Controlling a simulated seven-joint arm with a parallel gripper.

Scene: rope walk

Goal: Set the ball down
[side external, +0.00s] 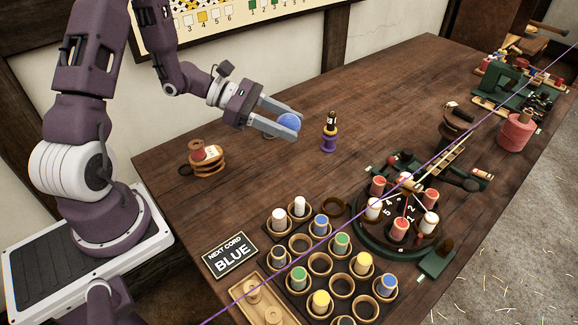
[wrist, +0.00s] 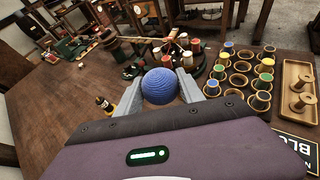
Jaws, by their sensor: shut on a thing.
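A blue ball (side external: 289,122), which looks like wound cord, is between the fingers of my gripper (side external: 283,120). The wrist view shows the ball (wrist: 160,85) with a gripper finger touching each side. My gripper (wrist: 160,88) is shut on it and holds it above the back part of the wooden table (side external: 400,85). In the side view the near finger covers part of the ball. A small bottle on a purple spool (side external: 329,135) stands just right of the fingertips.
A rack of cups with coloured spools (side external: 320,263) and a "NEXT CORD BLUE" sign (side external: 230,256) are at the front. A round green-based device (side external: 400,215) stands to their right. The back middle is clear.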

